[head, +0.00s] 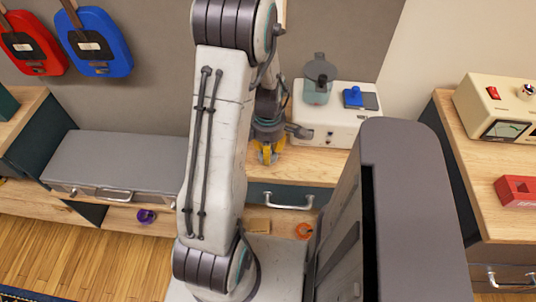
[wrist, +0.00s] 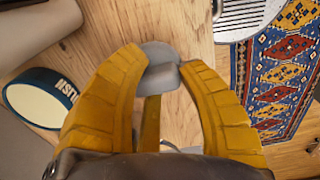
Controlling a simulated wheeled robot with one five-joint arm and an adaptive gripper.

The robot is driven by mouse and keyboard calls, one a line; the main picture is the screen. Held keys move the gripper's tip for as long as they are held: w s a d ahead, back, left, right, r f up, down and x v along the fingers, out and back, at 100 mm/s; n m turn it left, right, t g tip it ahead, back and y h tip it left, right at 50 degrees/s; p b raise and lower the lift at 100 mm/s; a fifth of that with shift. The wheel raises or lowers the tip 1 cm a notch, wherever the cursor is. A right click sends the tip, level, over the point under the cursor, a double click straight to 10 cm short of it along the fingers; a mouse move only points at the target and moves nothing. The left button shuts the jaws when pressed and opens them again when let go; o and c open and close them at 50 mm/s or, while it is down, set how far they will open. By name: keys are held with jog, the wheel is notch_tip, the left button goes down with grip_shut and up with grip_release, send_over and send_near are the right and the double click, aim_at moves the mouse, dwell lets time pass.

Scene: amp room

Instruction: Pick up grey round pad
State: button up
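A small grey rounded thing (wrist: 158,52), possibly the grey round pad, shows between my gripper's fingertips in the wrist view, above the wood surface. My gripper (wrist: 162,62) has yellow fingers that curve in on both sides of it. A grey block-like part (wrist: 163,79) sits just in front of it, and I cannot tell if it is the same thing. Whether the fingers touch or grip it is unclear. In the head view my gripper (head: 267,152) is low over the wooden bench (head: 310,160), left of a white box, and the pad cannot be made out there.
The white box (head: 330,126) carries a teal container (head: 318,92) and a blue item (head: 353,97). A grey cushion-topped chest (head: 115,160) stands left. A round teal-rimmed item (wrist: 44,97) and a ridged metal piece (wrist: 247,15) lie near my gripper. A patterned rug (wrist: 275,75) is right.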

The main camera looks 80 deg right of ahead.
grip_shut()
jog(key=shift+r, duration=0.1)
jog(key=shift+r, duration=0.45)
jog(key=r, duration=0.3)
jog(key=shift+s+a+r, duration=0.15)
jog(key=shift+s+r, duration=0.05)
jog(key=shift+s, duration=0.05)
jog(key=s+a+r, duration=0.6)
jog(key=s+a, duration=0.1)
jog(key=s, duration=0.1)
jog(key=shift+a+r+b, duration=0.2)
jog(key=shift+r+b, duration=0.05)
jog(key=shift+b, duration=0.2)
jog(key=shift+s, duration=0.1)
